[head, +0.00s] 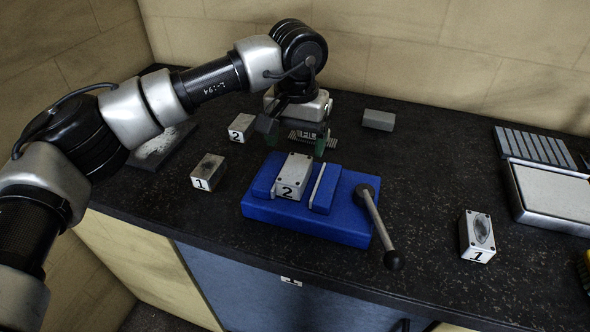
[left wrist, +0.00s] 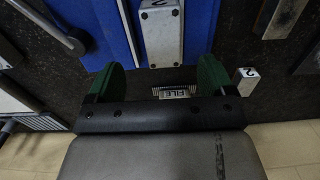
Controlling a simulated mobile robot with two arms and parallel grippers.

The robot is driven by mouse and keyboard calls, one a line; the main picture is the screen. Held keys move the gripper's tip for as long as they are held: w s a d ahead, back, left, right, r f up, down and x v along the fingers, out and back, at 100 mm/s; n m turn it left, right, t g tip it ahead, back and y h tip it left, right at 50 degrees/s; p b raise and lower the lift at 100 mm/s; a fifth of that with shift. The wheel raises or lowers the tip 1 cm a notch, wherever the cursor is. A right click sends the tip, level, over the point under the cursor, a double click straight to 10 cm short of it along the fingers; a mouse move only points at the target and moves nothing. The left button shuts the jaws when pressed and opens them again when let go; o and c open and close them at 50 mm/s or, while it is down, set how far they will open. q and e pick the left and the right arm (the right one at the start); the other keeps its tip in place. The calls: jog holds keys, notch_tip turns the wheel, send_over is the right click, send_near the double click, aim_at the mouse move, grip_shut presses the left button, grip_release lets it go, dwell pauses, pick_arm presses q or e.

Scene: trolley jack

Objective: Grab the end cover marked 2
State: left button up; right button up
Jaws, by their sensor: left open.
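A silver block marked 2 (head: 291,177), with small dark screws on its top, sits between the jaws of the blue vise (head: 345,225). In the left wrist view this block (left wrist: 162,38) lies just beyond the fingertips. A second, smaller block marked 2 (head: 242,128) stands on the bench at the back left, and shows right of the fingers in the left wrist view (left wrist: 247,80). My left gripper (head: 296,141) is open and empty, with green fingers, above and just behind the vise. It also shows in the left wrist view (left wrist: 160,66). My right gripper is out of view.
A block marked 1 (head: 208,172) stands left of the vise, another marked 1 (head: 478,236) to the right. The vise handle (head: 377,228) sticks out to its right. A grey block (head: 378,120) lies behind. A tray (head: 555,193) is far right.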

aim_at(295, 167)
pick_arm(q)
jog(key=shift+f, duration=0.6)
jog(key=shift+w+f, duration=0.25)
jog(key=shift+f, duration=0.05)
notch_tip(295, 167, down, 4)
jog(key=shift+a+f+p, duration=0.15)
jog(key=shift+p, duration=1.05)
jog(key=shift+f, duration=0.45)
jog(key=shift+c, duration=1.4)
jog(key=c, duration=1)
jog(key=shift+c, duration=0.5)
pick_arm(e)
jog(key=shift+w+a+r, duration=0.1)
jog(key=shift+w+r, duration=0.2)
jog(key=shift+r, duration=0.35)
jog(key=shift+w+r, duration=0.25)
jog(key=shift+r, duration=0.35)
